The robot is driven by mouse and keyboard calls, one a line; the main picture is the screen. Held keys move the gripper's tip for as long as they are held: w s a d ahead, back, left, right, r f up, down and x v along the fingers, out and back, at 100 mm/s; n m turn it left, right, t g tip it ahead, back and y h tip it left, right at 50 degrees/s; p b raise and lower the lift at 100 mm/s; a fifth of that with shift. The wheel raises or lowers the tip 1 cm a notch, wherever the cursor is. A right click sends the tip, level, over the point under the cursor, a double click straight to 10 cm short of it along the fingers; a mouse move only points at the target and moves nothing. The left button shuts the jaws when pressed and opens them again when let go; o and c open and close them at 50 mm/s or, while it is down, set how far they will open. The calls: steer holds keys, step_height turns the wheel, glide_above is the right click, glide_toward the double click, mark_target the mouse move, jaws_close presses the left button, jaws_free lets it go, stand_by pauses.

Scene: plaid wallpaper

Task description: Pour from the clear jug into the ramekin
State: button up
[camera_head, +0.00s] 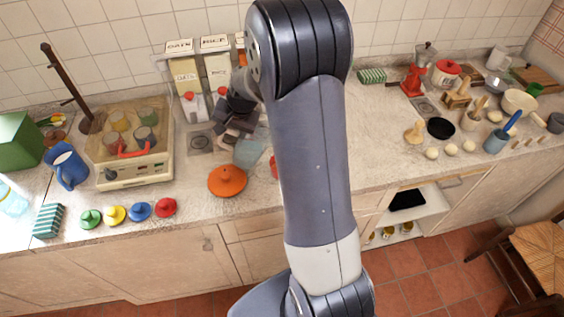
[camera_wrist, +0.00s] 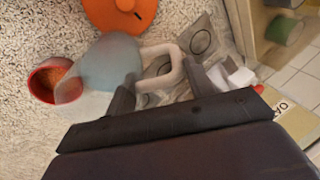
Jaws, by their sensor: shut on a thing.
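The clear jug (camera_head: 249,153) is pale blue and see-through. In the wrist view the jug (camera_wrist: 112,62) looks tilted, with its mouth side towards the ramekin. My gripper (camera_wrist: 158,82) is shut on the jug's pale handle (camera_wrist: 160,52); in the head view my gripper (camera_head: 233,133) is just left of the forearm. The red ramekin (camera_wrist: 37,92) has an orange-brown inside, and a see-through edge overlaps its right side. In the head view only a sliver of the ramekin (camera_head: 274,167) shows beside my arm. I cannot tell whether anything is flowing.
An orange lid (camera_head: 228,182) lies close in front of the jug. Labelled canisters (camera_head: 216,68) stand behind my gripper. Several coloured lids (camera_head: 140,209) line the front edge. My arm hides the middle counter.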

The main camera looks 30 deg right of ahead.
mark_target(256, 130)
steer(key=shift+s+d+f+y, duration=0.35)
steer(key=shift+s+d, duration=0.1)
steer(key=shift+d, duration=0.15)
steer(key=s+d+t+y+b, duration=0.1)
steer(key=b, duration=0.1)
steer(key=d+r+t+y+b, duration=0.1)
steer(key=b, duration=0.2)
steer(key=s+d+r+t+y+b, duration=0.1)
steer(key=b, duration=0.1)
steer(key=shift+s+d+m+b, duration=0.3)
steer(key=shift+s+d+b, duration=0.05)
steer(key=shift+d+b, duration=0.05)
steer(key=shift+s+d+t+y+b, duration=0.25)
steer(key=shift+d+t+y+b, duration=0.15)
steer(key=shift+b, duration=0.3)
steer(key=shift+s+d+r+y, duration=0.1)
steer(key=shift+r+y, duration=0.1)
steer(key=shift+y, duration=0.05)
stand_by(0.6)
